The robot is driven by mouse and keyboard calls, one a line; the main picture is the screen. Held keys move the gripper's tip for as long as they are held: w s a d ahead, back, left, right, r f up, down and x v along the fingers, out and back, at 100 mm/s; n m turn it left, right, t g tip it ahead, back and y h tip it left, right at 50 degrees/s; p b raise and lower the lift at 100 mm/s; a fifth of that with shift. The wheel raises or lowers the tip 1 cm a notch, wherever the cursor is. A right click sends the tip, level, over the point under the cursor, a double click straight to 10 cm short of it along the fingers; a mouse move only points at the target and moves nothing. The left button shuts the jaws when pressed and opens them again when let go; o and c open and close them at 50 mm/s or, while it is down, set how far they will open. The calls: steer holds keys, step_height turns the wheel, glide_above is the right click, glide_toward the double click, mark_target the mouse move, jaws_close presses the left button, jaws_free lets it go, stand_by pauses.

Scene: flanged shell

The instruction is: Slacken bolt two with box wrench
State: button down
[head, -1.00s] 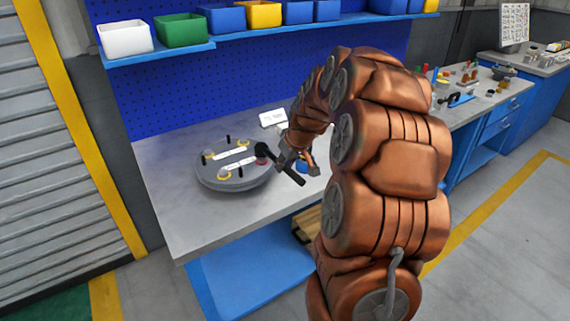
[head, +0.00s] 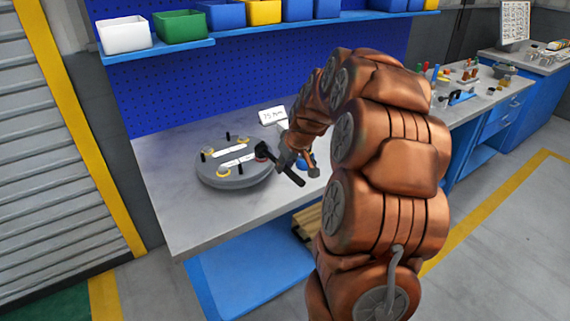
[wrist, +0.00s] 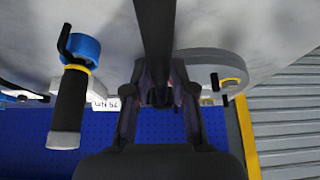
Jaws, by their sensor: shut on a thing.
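The flanged shell (head: 236,180) is a round grey disc lying on the bench, with coloured rings, black pegs and white strips on top. A red-ringed bolt spot (head: 261,154) is at its right edge, by the wrench head. My gripper (head: 286,160) is right of the shell, shut on the black box wrench (head: 295,178). The wrench head is over or at that right edge; whether it is seated on a bolt I cannot tell. In the wrist view, the wrench (wrist: 154,30) runs up from between my fingers (wrist: 157,95), and the shell's edge (wrist: 215,58) is to the right.
A black-handled tool with a blue collar (wrist: 72,95) is left of my fingers in the wrist view. A white sign reading 75 Nm (head: 272,116) stands behind the shell. A shelf (head: 215,45) with coloured bins is above. The bench front (head: 205,220) is clear.

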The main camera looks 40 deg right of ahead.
steer(key=shift+f+b, duration=0.3)
steer(key=shift+f, duration=0.2)
steer(key=shift+d+f+b, duration=0.1)
steer(key=shift+d+b, duration=0.05)
steer(key=shift+b, duration=0.15)
steer(key=shift+d+n, duration=0.1)
steer(key=shift+n, duration=0.2)
steer(key=w+d+n+g+y+b, duration=0.1)
steer(key=w+d+n+y+b, duration=0.2)
steer(key=d+n, duration=0.5)
steer(key=shift+w+d+y, duration=0.2)
steer(key=shift+d+y, duration=0.2)
steer(key=shift+d, duration=0.2)
stand_by(0.7)
steer(key=shift+w+d+f+n, duration=0.1)
steer(key=shift+n, duration=0.2)
stand_by(0.3)
